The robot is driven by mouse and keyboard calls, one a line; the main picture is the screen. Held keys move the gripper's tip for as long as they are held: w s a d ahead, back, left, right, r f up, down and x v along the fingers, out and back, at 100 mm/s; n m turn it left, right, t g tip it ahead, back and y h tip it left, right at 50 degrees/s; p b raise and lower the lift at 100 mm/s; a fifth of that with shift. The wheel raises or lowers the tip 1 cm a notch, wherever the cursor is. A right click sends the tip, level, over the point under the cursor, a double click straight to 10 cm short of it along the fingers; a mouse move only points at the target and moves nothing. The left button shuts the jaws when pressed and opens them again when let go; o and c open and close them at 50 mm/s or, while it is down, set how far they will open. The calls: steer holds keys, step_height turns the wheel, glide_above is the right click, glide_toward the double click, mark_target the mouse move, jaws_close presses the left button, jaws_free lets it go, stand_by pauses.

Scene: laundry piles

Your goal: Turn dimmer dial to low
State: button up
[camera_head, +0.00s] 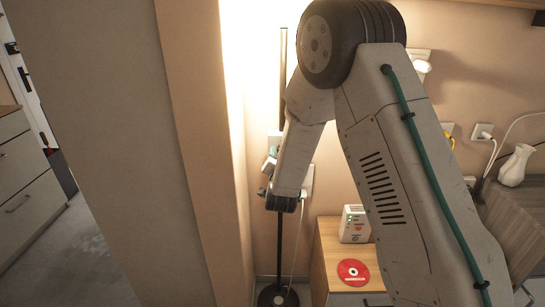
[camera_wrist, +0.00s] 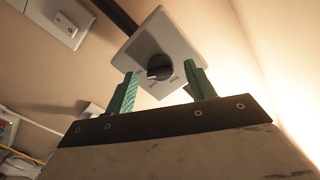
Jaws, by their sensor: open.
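The dimmer dial (camera_wrist: 160,66) is a dark round knob on a square white wall plate (camera_wrist: 182,44), seen tilted in the wrist view. I cannot tell how far the fingertips are from the plate. In the head view my gripper (camera_head: 271,157) is at the wall beside the lamp pole, and my arm hides much around it; the dial is not clear there.
A dark floor-lamp pole (camera_head: 283,85) stands close to my gripper, on a round base (camera_head: 278,297). A wall corner (camera_head: 195,150) is at left. A wooden cabinet (camera_head: 328,245) at lower right bears a white box (camera_head: 354,224) and a red disc (camera_head: 353,272).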

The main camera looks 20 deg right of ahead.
steer(key=shift+x, duration=0.8)
